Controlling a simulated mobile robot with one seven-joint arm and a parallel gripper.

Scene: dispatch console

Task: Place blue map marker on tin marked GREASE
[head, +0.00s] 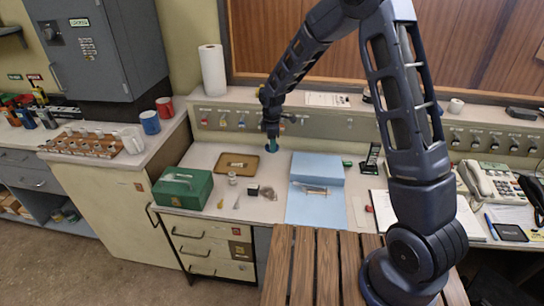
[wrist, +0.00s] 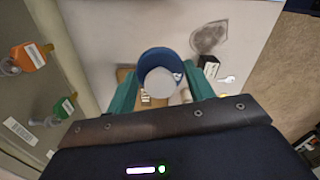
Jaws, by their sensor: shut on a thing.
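In the head view my gripper (head: 271,146) is over the counter at the back, beside the right end of a tan tray (head: 222,166). In the wrist view its teal fingers stand on either side of a round dark blue piece with a pale grey disc, which I take as the blue map marker (wrist: 148,58). My gripper is shut on it. In the head view the marker is too small to make out. A small pale tin (head: 232,178) stands just in front of the tray, to the gripper's lower left. Its label is too small to read, so I cannot confirm GREASE.
A green metal box (head: 183,188) stands to the left. A small black box (head: 253,190) is in front of the gripper. Blue folders (head: 318,168) lie to the right. A panel with hanging tagged keys (head: 222,121) runs close behind the gripper. A paper roll (head: 212,70) stands above it.

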